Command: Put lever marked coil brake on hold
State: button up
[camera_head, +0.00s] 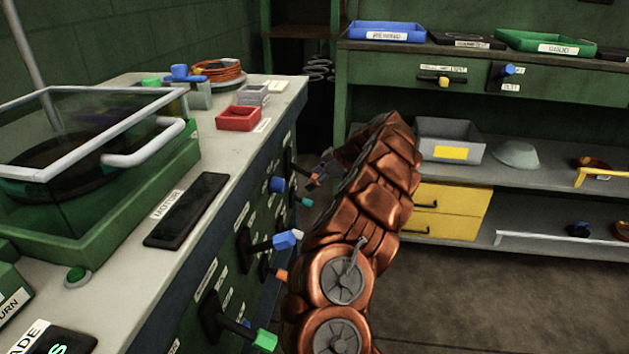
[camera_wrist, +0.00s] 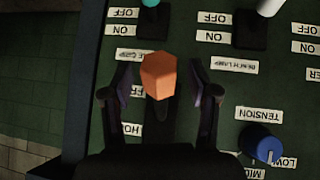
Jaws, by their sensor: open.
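In the wrist view, which shows the panel upside down, a lever with an orange knob (camera_wrist: 159,76) stands between the two fingers of my gripper (camera_wrist: 158,88). The fingers are open, with a gap on each side of the knob. A label (camera_wrist: 139,56) beside this lever is too blurred to read surely. A partly hidden label starting "HO" (camera_wrist: 131,130) is at the lever's other end.
Nearer levers with blue (camera_head: 287,240) and green (camera_head: 264,340) knobs stick out from the panel. A shelf unit (camera_head: 520,165) stands behind; open floor is at the right.

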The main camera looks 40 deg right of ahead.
grip_shut()
dwell(0.6)
